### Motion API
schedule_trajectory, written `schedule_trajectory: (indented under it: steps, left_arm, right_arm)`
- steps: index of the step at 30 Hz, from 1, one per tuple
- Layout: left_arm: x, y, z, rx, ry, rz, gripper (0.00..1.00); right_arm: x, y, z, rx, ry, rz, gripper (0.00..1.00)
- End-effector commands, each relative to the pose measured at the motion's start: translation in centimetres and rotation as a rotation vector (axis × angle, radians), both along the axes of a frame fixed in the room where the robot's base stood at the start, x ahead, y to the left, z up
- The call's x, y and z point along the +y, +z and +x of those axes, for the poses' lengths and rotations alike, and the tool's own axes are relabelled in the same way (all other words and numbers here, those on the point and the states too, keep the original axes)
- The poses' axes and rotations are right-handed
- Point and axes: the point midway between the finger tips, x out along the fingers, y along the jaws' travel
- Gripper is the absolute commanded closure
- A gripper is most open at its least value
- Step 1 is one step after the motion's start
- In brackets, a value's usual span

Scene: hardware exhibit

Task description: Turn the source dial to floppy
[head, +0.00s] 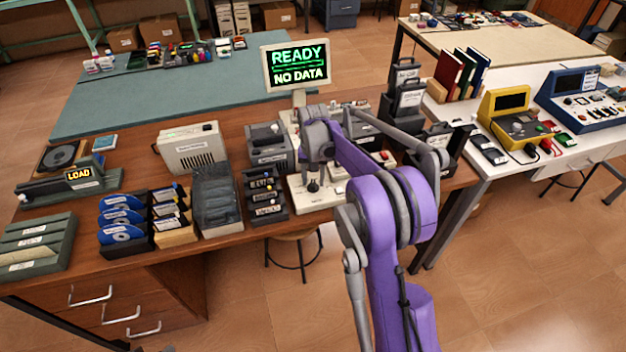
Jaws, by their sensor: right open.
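The cream console (302,203) stands at the front edge of the brown desk, below the monitor. A small dark knob (313,186) shows on its front part. I cannot tell for sure that it is the source dial, and its markings are too small to read. The monitor (296,66) reads READY and NO DATA. My right gripper (316,150) is open over the console, above and behind the knob in the picture, seemingly apart from it. My right arm hides much of the console's right side. My left gripper is not in view.
Left of the console are a dark rack of labelled cartridges (264,195), a grey disk box (215,192), blue floppy disks (121,217) and a LOAD unit (79,178). A grey drive (268,147) stands close behind. Dark cases (408,95) stand to the right.

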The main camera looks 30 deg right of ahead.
Motion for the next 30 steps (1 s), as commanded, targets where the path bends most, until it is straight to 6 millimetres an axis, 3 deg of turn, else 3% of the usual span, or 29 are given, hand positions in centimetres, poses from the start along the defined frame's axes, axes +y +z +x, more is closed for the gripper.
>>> schedule_trajectory:
  steps: [11,19,30]
  left_arm:
    - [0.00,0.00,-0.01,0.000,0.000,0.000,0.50]
    - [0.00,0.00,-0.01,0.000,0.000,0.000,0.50]
    - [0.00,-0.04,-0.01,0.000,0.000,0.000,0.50]
  right_arm:
    - [0.02,-0.70,0.01,0.000,0.000,0.000,0.51]
    - [0.02,-0.68,0.00,0.000,0.000,0.000,0.98]
    - [0.01,-0.68,0.00,0.000,0.006,0.000,1.00]
